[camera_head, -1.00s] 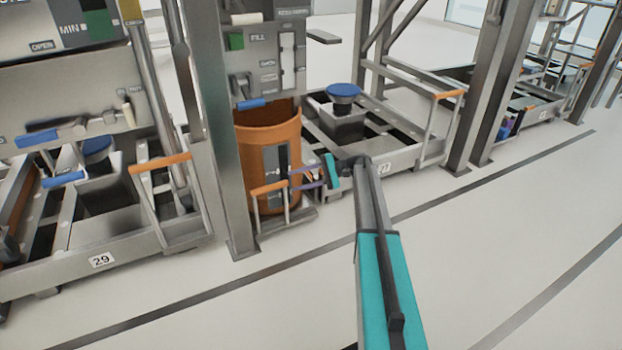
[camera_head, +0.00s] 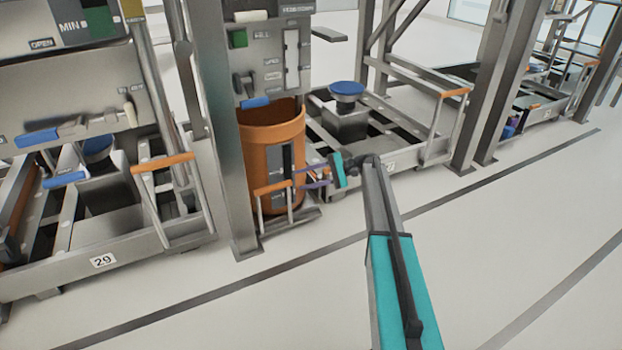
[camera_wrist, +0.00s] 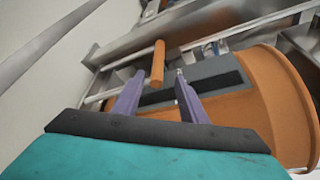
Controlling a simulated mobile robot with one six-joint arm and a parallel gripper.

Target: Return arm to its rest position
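The orange bin (camera_head: 258,160) stands upright under the fill station, inside its metal frame. It also fills the right of the wrist view (camera_wrist: 245,112), with a dark grey panel on its side. My gripper (camera_head: 302,178) is just right of the bin's front, near the orange-topped cart handle (camera_head: 273,187). In the wrist view my gripper (camera_wrist: 160,90) shows two purple fingers spread apart with nothing held between them. The orange handle (camera_wrist: 157,62) appears ahead of the gap between the fingers. I cannot tell the exact distance to it.
The fill station panel (camera_head: 268,55) is above the bin. A steel post (camera_head: 215,130) stands left of it. Cart 29 (camera_head: 160,225) is at the left, and another cart (camera_head: 405,155) is right of the bin. The floor (camera_head: 250,310) in front is clear.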

